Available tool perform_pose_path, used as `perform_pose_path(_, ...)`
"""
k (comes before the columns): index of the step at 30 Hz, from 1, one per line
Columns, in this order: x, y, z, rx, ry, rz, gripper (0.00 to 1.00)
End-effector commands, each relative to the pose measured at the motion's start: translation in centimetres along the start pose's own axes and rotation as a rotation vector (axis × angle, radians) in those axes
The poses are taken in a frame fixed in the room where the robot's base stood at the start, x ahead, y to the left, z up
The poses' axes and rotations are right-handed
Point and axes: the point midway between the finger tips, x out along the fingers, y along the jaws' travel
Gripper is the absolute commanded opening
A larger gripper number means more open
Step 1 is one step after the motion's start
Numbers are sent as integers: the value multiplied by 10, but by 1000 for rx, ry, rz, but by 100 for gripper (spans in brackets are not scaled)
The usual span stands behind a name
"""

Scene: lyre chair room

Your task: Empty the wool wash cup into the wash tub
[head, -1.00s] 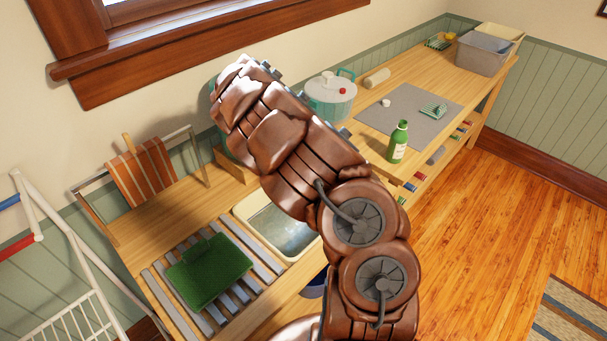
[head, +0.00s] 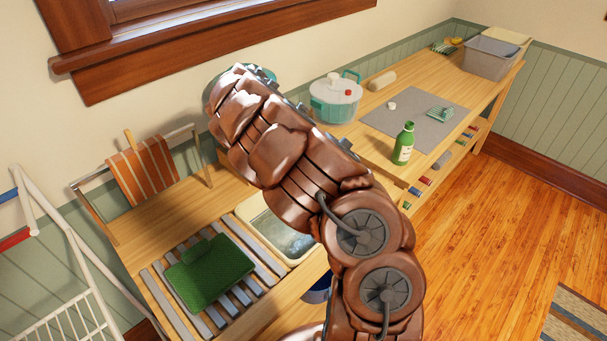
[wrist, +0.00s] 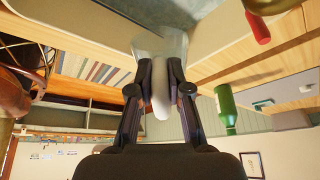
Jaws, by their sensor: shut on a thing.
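My gripper (wrist: 160,88) is shut on a clear, translucent cup (wrist: 172,42) in the wrist view. A pale rounded piece, perhaps its handle, sits between the fingers. I cannot tell how far the cup is tilted or what is in it. The wash tub (head: 247,209) is a cream-rimmed basin with greyish water, set in the bench in the head view. My arm covers its right part. A grey surface, likely the tub's water, shows beyond the cup in the wrist view. In the head view my arm hides the gripper and cup.
A green folded garment (head: 208,270) lies on grey slats left of the tub. A striped cloth (head: 143,172) hangs on a rail behind. A lidded teal-and-white container (head: 334,100) and a green bottle (head: 403,145) stand to the right. A grey mat (head: 400,112) lies farther along.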

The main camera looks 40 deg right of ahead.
Motion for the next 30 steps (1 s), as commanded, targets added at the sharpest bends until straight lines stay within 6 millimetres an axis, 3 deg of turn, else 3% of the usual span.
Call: perform_pose_path(30, -1, 2, 12, 3, 114, -10, 0)
